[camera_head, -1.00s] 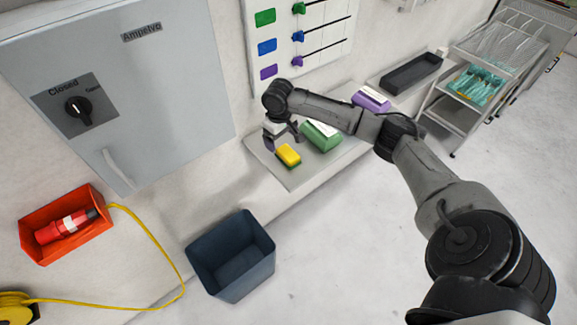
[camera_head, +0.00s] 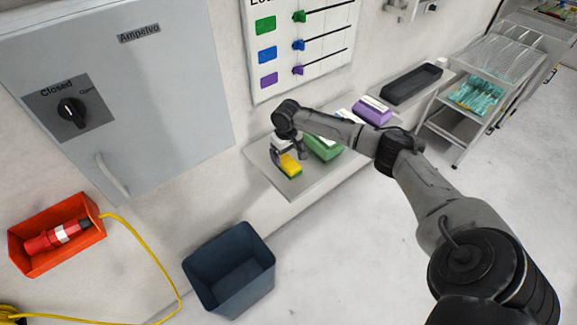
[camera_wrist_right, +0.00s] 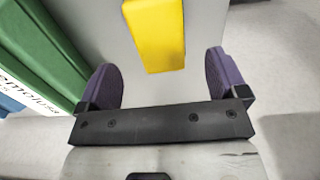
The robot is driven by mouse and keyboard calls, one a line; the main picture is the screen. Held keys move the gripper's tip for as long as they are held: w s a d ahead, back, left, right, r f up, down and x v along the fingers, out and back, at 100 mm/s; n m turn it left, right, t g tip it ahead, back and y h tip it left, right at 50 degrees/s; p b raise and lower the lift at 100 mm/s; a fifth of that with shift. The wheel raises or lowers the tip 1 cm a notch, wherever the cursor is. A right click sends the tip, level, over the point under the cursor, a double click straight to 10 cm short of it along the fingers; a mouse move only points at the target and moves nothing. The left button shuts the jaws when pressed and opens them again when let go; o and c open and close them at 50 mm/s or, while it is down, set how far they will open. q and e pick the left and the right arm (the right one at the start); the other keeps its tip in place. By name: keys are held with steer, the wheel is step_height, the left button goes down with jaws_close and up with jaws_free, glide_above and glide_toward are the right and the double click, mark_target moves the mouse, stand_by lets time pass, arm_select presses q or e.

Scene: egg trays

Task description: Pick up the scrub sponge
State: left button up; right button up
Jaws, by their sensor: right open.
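The scrub sponge (camera_head: 290,165) is a small yellow block with a green underside, lying on the grey wall shelf (camera_head: 300,184). In the right wrist view the yellow sponge (camera_wrist_right: 155,35) shows at the top, between and beyond the two purple finger pads. My right gripper (camera_head: 289,157) is over the sponge in the head view, and its body hides the sponge's far part. In the right wrist view the right gripper (camera_wrist_right: 164,80) is open, with nothing between its fingertips. My left gripper is not in view.
A green box (camera_head: 323,148) stands close beside the sponge and also fills the left of the wrist view (camera_wrist_right: 45,50). A purple box (camera_head: 372,111) and a dark tray (camera_head: 411,84) sit farther along. A blue bin (camera_head: 232,270) stands below the shelf.

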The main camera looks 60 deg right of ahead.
mark_target(287, 160)
step_height(287, 160, down, 5)
steer(key=shift+s+a+f+b, duration=0.1)
steer(key=shift+b, duration=0.3)
steer(key=c, duration=1)
steer(key=shift+r, duration=0.6)
step_height(287, 160, up, 4)
steer(key=shift+f+p, duration=0.2)
steer(key=shift+p, duration=0.3)
steer(key=s+a+r, duration=0.1)
steer(key=s+r, duration=0.1)
steer(key=s, duration=0.1)
steer(key=s+a+r+p, duration=0.1)
steer(key=s+a+r, duration=0.1)
steer(key=s, duration=0.2)
steer(key=s+a+r+p, duration=0.1)
steer(key=s+r, duration=0.1)
steer(key=s, duration=0.1)
steer(key=shift+s+a+r, duration=0.2)
steer(key=shift+s+a, duration=0.1)
steer(key=shift+s, duration=0.05)
